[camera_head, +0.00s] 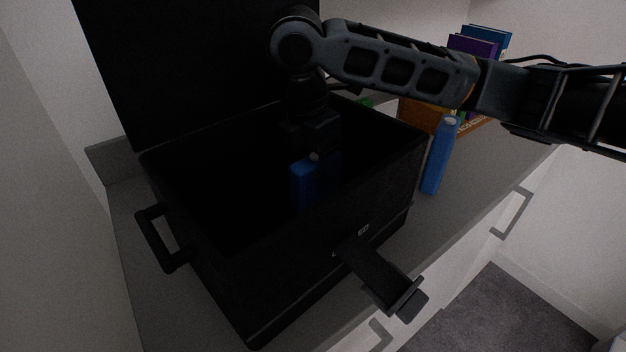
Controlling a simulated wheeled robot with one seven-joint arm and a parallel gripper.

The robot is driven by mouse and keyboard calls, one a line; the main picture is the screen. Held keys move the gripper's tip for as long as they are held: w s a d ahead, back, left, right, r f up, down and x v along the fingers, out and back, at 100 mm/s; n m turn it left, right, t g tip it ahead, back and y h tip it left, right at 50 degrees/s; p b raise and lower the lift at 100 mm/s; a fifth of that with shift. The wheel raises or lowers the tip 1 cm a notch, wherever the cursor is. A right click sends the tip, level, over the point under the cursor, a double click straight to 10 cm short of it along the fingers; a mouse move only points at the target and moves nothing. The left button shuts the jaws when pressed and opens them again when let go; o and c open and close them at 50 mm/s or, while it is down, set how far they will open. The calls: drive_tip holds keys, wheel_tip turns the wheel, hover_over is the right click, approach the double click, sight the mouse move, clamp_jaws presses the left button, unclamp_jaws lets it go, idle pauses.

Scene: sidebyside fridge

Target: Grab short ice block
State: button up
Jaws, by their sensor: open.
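A short blue ice block (303,187) with a small pale cap stands inside the open black cooler box (300,250). Its lower part is hidden by the box's front wall and the dark interior. My gripper (315,150) reaches down into the box from above, at the top of the short block. It is open; the dark picture does not show whether its fingers touch the block. A taller blue ice block (438,158) with a pale cap stands upright outside the box, to its right.
The cooler's black lid (190,60) stands open at the back. A latch (385,283) sticks out at the front, and a handle (158,240) at the left side. Books (478,45) and an orange-brown container (417,114) are behind right.

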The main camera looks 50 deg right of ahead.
sight(317, 178)
drive_tip(key=shift+d+f, duration=0.15)
drive_tip(key=shift+f, duration=0.8)
drive_tip(key=shift+d+f, duration=0.15)
drive_tip(key=shift+f, duration=0.8)
drive_tip(key=shift+s+f, duration=0.1)
drive_tip(key=c, duration=1.2)
drive_tip(key=shift+c, duration=0.2)
